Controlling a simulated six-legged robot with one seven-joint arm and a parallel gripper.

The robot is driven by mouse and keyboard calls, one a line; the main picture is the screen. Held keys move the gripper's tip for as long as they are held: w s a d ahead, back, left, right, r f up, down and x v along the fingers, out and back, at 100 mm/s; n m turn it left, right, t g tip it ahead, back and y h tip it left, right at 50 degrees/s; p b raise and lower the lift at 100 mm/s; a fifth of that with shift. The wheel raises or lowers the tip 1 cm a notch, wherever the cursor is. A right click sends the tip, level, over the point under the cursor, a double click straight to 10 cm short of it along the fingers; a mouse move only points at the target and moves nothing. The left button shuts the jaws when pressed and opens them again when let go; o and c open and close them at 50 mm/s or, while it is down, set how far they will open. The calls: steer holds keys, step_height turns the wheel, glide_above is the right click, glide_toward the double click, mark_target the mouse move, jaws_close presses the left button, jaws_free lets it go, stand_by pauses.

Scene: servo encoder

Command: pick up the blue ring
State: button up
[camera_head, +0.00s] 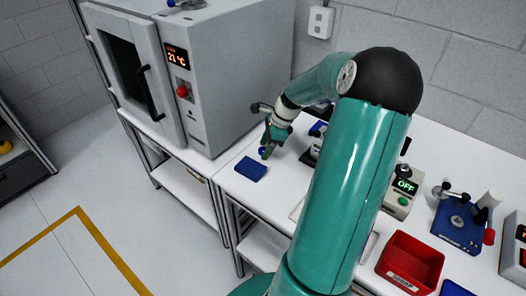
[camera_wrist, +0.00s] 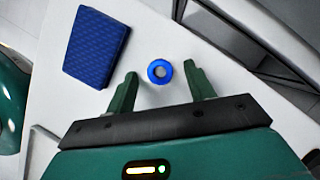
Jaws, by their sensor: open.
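The blue ring (camera_wrist: 151,74) lies on the white table (camera_wrist: 165,38) in the wrist view, between and slightly ahead of the two dark green fingertips. My gripper (camera_wrist: 159,75) is open, with a gap on both sides of the ring and nothing held. In the head view the ring (camera_head: 262,150) is a small blue spot beside my gripper (camera_head: 267,151), partly hidden by it. I cannot tell the height of the fingers above the table.
A blue textured pad (camera_wrist: 96,46) lies left of the ring. A grey oven (camera_head: 235,75) stands left of the arm. The table's front edge is close to the pad.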

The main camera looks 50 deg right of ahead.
steer(key=c, duration=1)
steer(key=shift+c, duration=0.2)
